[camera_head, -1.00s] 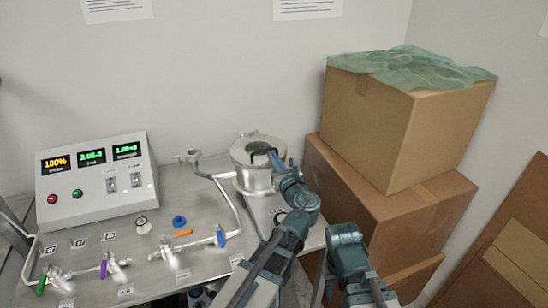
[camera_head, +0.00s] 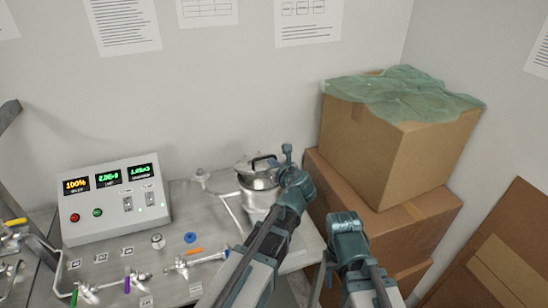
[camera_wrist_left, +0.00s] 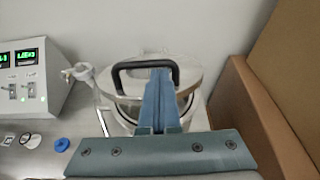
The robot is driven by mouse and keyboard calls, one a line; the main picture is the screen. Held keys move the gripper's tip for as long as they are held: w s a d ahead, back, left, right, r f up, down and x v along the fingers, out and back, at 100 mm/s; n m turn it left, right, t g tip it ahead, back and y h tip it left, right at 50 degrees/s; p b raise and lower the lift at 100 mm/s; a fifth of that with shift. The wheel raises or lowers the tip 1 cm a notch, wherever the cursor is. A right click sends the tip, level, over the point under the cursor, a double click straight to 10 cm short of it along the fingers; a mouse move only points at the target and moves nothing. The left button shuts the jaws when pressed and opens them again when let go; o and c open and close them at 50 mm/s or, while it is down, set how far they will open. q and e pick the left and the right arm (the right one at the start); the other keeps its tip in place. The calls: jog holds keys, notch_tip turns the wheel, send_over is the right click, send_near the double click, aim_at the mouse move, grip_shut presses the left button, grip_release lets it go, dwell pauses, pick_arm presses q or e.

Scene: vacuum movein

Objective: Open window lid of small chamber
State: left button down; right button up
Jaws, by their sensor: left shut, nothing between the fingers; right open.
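The small chamber (camera_head: 256,196) is a shiny metal cylinder at the right end of the metal table. Its round window lid (camera_head: 243,164) has a black arched handle (camera_head: 263,158). The lid looks raised and tilted, with a gap above the chamber rim in the left wrist view. My left gripper (camera_head: 287,152) is shut and empty at the lid. In the left wrist view its blue fingers (camera_wrist_left: 160,85) reach up to the handle bar (camera_wrist_left: 145,64); whether they touch it is unclear.
A control panel (camera_head: 112,205) stands at the left of the table (camera_head: 190,262). Pipes and coloured valves run along the front. A blue cap (camera_head: 190,238) lies on the table. Stacked cardboard boxes (camera_head: 385,150) stand close to the chamber's right, limiting room there.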

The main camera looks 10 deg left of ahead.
pick_arm(q)
jog(key=shift+g+h, duration=0.6)
jog(key=r+p, duration=0.1)
jog(key=w+r+p, duration=0.1)
jog(key=p, duration=0.1)
jog(key=a+r+p, duration=0.1)
jog(key=shift+w+r+p, duration=0.35)
jog(key=shift+r, duration=0.05)
jog(key=w+a+r+p, duration=0.3)
jog(key=w+a, duration=0.1)
jog(key=w, duration=0.3)
jog(key=w+a+r+p, duration=0.3)
jog(key=w+a+p, duration=0.1)
jog(key=w+a, duration=0.1)
jog(key=shift+w+a+r, duration=0.15)
jog(key=shift+w+r, duration=0.25)
jog(key=shift+w, duration=0.45)
pick_arm(e)
notch_tip(320, 180, up, 14)
jog(key=shift+f, duration=0.25)
